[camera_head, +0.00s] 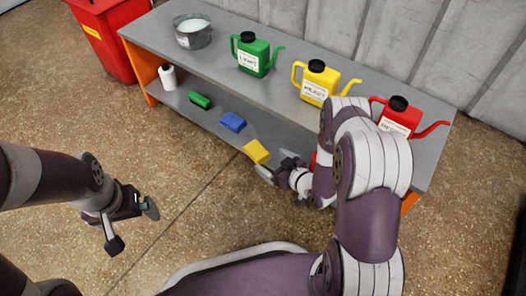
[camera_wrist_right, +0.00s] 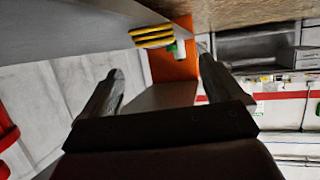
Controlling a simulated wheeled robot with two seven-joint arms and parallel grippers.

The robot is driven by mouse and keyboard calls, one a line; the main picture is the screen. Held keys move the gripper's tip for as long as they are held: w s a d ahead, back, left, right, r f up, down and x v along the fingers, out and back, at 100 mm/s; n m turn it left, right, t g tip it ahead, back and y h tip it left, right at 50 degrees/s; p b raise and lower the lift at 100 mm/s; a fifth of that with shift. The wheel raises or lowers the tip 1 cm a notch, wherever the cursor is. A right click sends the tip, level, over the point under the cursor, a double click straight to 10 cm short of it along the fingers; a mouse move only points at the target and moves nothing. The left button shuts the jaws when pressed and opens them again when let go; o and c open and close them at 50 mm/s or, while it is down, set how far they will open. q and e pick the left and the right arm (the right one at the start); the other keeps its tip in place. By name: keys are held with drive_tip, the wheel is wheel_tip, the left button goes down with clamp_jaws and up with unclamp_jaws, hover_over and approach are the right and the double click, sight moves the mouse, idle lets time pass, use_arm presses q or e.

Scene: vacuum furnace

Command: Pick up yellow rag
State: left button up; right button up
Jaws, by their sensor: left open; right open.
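The yellow rag (camera_head: 257,151) lies folded on the lower shelf of the grey bench, near its front edge. In the right wrist view the yellow rag (camera_wrist_right: 152,37) shows as a stack of yellow layers ahead of the fingers, beyond the fingertips. My right gripper (camera_head: 275,169) is just right of and below the rag in the head view, open and empty; its two fingers also show in the right wrist view (camera_wrist_right: 160,68). My left gripper (camera_head: 132,224) is open and empty over the floor at the left, far from the rag.
A blue rag (camera_head: 232,121) and a green rag (camera_head: 200,99) lie further left on the shelf, with a white roll (camera_head: 168,77) at its end. Green (camera_head: 253,55), yellow (camera_head: 318,83) and red (camera_head: 398,117) cans and a metal bucket (camera_head: 192,32) stand on top. A red bin (camera_head: 108,38) stands left.

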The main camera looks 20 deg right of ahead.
sight(258, 151)
drive_tip(key=b+x, duration=0.4)
drive_tip(key=x, duration=0.1)
drive_tip(key=f+b+x, duration=0.1)
drive_tip(key=b+x, duration=0.1)
drive_tip(key=x, duration=0.1)
drive_tip(key=shift+w+d+f+b, duration=0.1)
drive_tip(key=shift+w+d+b, duration=0.1)
drive_tip(key=shift+d+b, duration=0.1)
drive_tip(key=shift+w+a, duration=0.1)
drive_tip(key=shift+w, duration=0.1)
drive_tip(key=shift+r, duration=0.2)
drive_tip(key=c, duration=1)
